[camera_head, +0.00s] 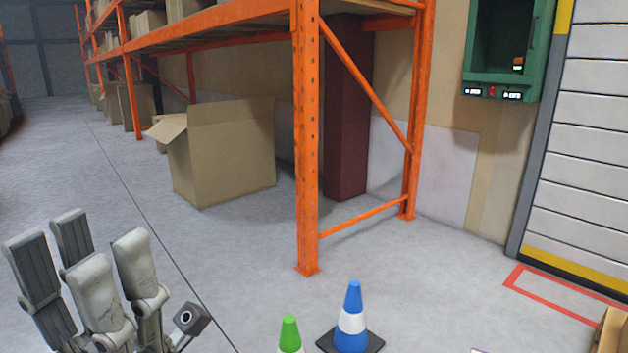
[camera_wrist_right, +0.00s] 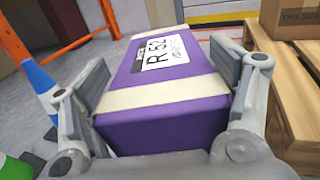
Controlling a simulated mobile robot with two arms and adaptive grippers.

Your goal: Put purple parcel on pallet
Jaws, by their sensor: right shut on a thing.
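The purple parcel (camera_wrist_right: 165,128) has cream bands and a white label reading "R 52". In the right wrist view, my right gripper (camera_wrist_right: 165,85) is shut on it, with one finger against each side. The wooden pallet (camera_wrist_right: 285,85) stands just right of the parcel and of my right gripper in that view. The parcel appears beside the pallet's edge; its height relative to the pallet is hard to tell. My left gripper (camera_head: 82,250) is open and empty at the lower left of the head view. My right gripper is not visible in the head view.
A brown carton (camera_wrist_right: 290,18) sits on the pallet. A blue cone (camera_head: 352,318) and a green cone (camera_head: 289,336) stand on the floor near the orange rack (camera_head: 307,150). An open cardboard box (camera_head: 225,155) is by the rack. The floor at left is clear.

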